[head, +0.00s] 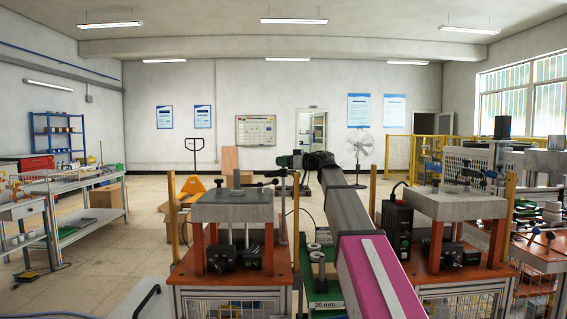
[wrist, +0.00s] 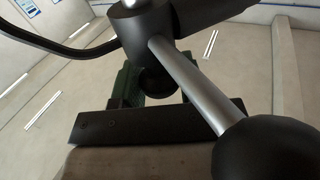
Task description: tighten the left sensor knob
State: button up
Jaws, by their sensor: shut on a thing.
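The left sensor assembly (head: 262,183) is a dark bar with small round parts above the grey top of the left heater station. My gripper (head: 284,172) is at its right end, reached by my arm from the right. In the wrist view, the green fingers of my gripper (wrist: 157,92) are on both sides of a small black round knob (wrist: 156,82) and shut on it. The knob sits under a black hub (wrist: 140,25) with a silver rod (wrist: 188,85) and a black ball end (wrist: 265,150). The fingertips are partly hidden behind the hub and rod.
The left heater station (head: 230,206) has a grey block top on orange legs. A similar right station (head: 450,204) stands beyond my arm. Wooden posts (head: 296,210) rise at the station corners. A black cable (wrist: 55,48) curves near the hub. Open floor lies at the left.

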jog(key=shift+m+t+h, duration=0.4)
jog(key=shift+m+t, duration=0.1)
jog(key=shift+t, duration=0.2)
jog(key=o, duration=0.9)
jog(key=v, duration=1.1)
jog(key=shift+c, duration=0.2)
